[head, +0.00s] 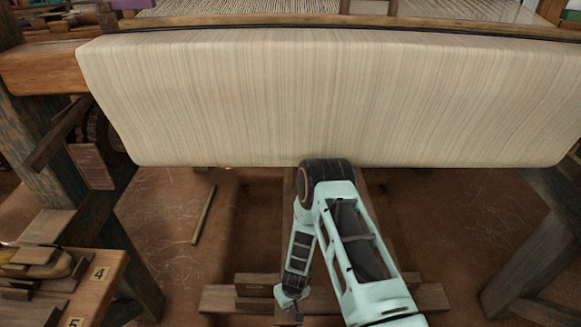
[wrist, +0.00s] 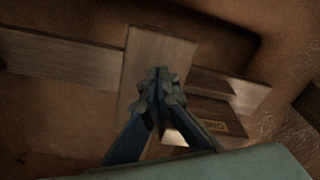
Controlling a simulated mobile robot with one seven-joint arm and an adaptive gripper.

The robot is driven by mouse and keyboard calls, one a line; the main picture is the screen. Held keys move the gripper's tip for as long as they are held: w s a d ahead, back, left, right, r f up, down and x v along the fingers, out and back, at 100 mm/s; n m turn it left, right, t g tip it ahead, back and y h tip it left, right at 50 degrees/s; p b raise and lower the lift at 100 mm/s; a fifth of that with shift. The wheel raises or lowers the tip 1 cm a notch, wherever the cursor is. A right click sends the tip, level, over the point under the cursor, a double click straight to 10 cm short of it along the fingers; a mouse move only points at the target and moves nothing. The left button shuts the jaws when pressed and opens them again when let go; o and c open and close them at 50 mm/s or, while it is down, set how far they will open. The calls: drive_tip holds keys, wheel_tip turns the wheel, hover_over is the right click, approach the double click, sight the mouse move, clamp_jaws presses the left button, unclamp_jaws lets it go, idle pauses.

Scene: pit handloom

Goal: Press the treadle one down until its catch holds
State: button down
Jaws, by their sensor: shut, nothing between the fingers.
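My gripper (wrist: 160,78) is shut and empty. In the wrist view its fingertips are over a wide wooden board (wrist: 158,52); I cannot tell whether they touch it. In the head view my gripper (head: 290,301) is low, near the floor, beside a short dark wooden block (head: 256,286) among the treadle boards. No catch can be made out.
A wooden crossbar (wrist: 62,57) runs under the boards. The cream cloth (head: 300,100) on the loom hangs above my arm. Loom posts (head: 545,245) stand at right and left. A numbered wooden bench (head: 95,285) is at lower left. A thin stick (head: 204,215) lies on the brown floor.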

wheel_tip(320, 180, up, 12)
drive_tip(key=p, duration=0.6)
drive_tip(key=shift+f+p, duration=0.2)
drive_tip(key=shift+p, duration=0.2)
drive_tip(key=shift+w, duration=0.1)
